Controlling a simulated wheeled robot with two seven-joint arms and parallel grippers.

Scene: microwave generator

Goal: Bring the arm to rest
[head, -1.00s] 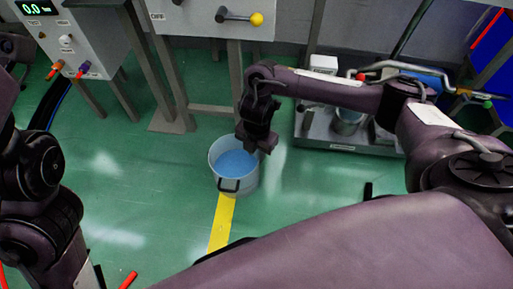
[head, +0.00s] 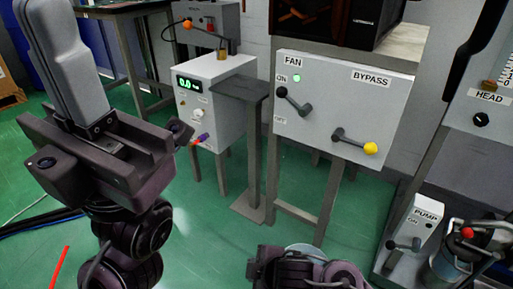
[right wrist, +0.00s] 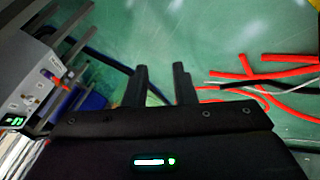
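My left gripper (head: 65,55) stands raised at the left of the head view, its fingers pointing up. The fingers sit together at the middle of the wide gripper body, with nothing visible between them. My right gripper (right wrist: 161,85) shows in the right wrist view with its two dark fingers apart and only green floor between them. In the head view, part of my right arm (head: 300,272) shows at the bottom edge, and the right fingertips cannot be made out there.
A panel with FAN and BYPASS levers (head: 335,105) stands ahead. A box with a green display (head: 210,100) is left of it. The pump unit (head: 410,240) stands at the right. A bucket (head: 305,248) is partly hidden behind my right arm. Red strips (right wrist: 270,75) lie on the floor.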

